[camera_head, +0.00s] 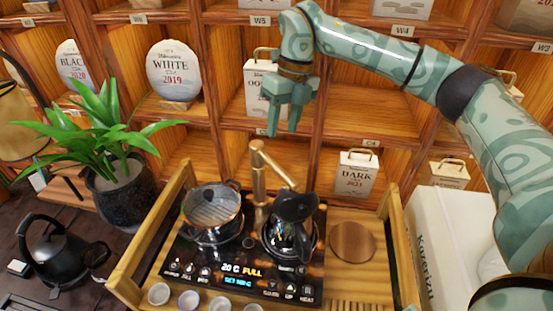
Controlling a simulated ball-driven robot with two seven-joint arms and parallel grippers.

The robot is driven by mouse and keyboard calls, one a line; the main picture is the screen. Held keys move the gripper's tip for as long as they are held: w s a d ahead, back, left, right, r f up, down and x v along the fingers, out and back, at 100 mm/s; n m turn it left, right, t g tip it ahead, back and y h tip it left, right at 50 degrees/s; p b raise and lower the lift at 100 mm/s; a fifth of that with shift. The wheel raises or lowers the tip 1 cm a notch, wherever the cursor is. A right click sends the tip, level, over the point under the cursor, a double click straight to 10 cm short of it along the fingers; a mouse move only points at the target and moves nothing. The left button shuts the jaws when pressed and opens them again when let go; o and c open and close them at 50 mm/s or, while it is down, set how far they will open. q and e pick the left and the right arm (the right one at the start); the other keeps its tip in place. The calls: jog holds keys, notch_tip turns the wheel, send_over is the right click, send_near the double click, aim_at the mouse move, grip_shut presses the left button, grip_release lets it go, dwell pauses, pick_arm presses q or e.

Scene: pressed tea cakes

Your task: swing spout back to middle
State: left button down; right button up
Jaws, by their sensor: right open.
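The brass spout (272,163) rises from a post between the two burners of the black tea stove. Its arm slants down to the right and ends over the dark kettle (290,232) on the right burner. A glass pot (211,208) stands on the left burner. My right gripper (283,127) hangs open and empty above and behind the spout, in front of the shelves, apart from it. My left gripper is not in view.
The stove panel (236,280) sits in a wooden tray with raised side rails (150,240). A round wooden lid (352,242) lies right of the stove. Small cups (189,300) line the front. A potted plant (122,190) and black kettle (62,250) stand left.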

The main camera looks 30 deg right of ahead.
aim_at(275, 163)
jog(key=f, duration=0.3)
jog(key=a+f, duration=0.1)
jog(key=f, duration=0.2)
jog(key=a+f+b, duration=0.1)
jog(key=f, duration=0.2)
jog(key=shift+s+f, duration=0.15)
jog(key=shift+c, duration=0.3)
grip_shut()
